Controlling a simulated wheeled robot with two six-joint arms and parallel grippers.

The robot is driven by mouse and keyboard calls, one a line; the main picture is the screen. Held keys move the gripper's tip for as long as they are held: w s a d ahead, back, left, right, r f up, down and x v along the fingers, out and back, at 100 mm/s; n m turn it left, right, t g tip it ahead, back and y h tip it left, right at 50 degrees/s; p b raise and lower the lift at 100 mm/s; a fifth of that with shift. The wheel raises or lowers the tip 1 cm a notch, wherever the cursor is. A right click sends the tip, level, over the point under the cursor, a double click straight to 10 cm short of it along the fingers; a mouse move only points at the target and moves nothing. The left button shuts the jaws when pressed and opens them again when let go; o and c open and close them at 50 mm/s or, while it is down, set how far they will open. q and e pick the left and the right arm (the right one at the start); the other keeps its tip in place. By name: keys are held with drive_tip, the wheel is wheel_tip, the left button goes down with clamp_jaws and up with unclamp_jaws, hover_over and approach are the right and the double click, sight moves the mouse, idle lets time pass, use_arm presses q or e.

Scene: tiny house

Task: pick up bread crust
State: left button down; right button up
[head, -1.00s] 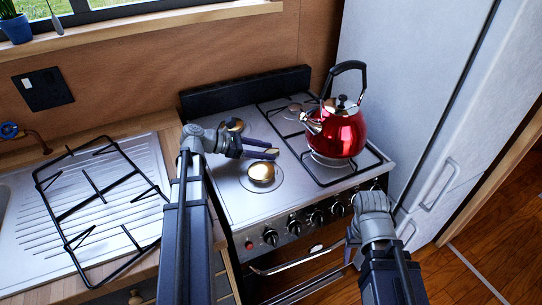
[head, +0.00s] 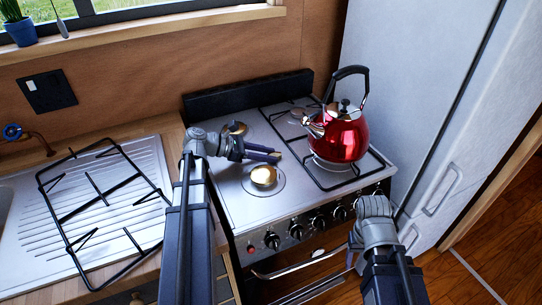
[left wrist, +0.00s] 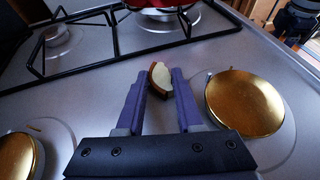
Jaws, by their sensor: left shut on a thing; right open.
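The bread crust (left wrist: 160,76) is a small piece with a pale inside and a brown edge. In the left wrist view it sits between the tips of my left gripper's purple fingers (left wrist: 161,84). My left gripper (head: 277,156) is shut on it, low over the steel stove top (head: 232,193). In the head view only a small bit of the crust shows at the fingertips. My right gripper (head: 352,250) is empty and open in front of the stove, low near the oven handle; its fingers are partly hidden by its wrist.
A red kettle (head: 341,137) stands on the black grate at the stove's right. A gold burner cap (head: 263,175) lies close below my left fingers. A loose black grate (head: 92,190) rests on the sink drainboard at left. A fridge (head: 420,95) stands at right.

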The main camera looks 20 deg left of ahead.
use_arm(q)
wheel_tip(320, 180, up, 10)
drive_tip(key=p, duration=1)
